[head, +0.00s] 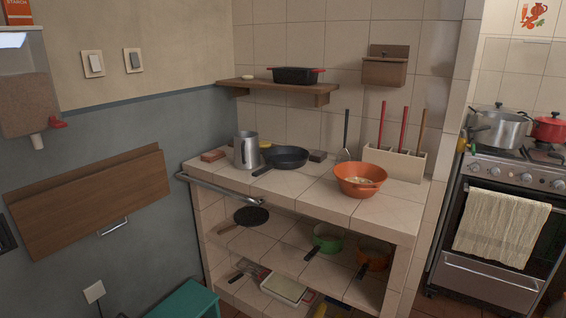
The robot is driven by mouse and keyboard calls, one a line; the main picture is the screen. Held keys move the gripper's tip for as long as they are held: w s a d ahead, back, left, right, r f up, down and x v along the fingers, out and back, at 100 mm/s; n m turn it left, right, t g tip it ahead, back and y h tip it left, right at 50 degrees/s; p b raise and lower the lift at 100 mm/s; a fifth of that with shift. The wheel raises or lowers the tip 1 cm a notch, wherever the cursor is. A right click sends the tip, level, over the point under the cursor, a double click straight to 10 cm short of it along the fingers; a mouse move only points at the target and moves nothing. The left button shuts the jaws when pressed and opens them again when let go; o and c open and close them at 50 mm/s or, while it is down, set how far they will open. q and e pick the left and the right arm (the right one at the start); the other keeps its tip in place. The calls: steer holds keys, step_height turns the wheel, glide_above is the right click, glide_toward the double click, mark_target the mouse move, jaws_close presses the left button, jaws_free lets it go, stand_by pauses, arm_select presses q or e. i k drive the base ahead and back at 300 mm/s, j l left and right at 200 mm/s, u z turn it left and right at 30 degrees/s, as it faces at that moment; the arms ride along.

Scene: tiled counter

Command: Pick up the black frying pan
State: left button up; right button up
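A black frying pan (287,157) lies on the tiled counter (315,193), between a metal jug and an orange bowl. Its handle (262,170) points toward the front left, near the counter's front edge. Another dark flat pan (251,216) with a brown handle lies on the shelf below the counter top. Neither of my grippers shows in the head view.
The metal jug (246,150) stands close to the pan's left, and the orange bowl (360,180) to its right. A metal rail (225,191) runs along the counter's front left. A wall shelf (277,88) holds a black dish (296,75) above. A stove stands right.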

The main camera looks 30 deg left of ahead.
mark_target(278, 157)
steer(key=i+j+u, duration=0.1)
steer(key=u, duration=0.3)
steer(key=i+j+u, duration=0.1)
steer(key=u, duration=0.3)
steer(key=i+j+u, duration=0.1)
steer(key=u, duration=0.25)
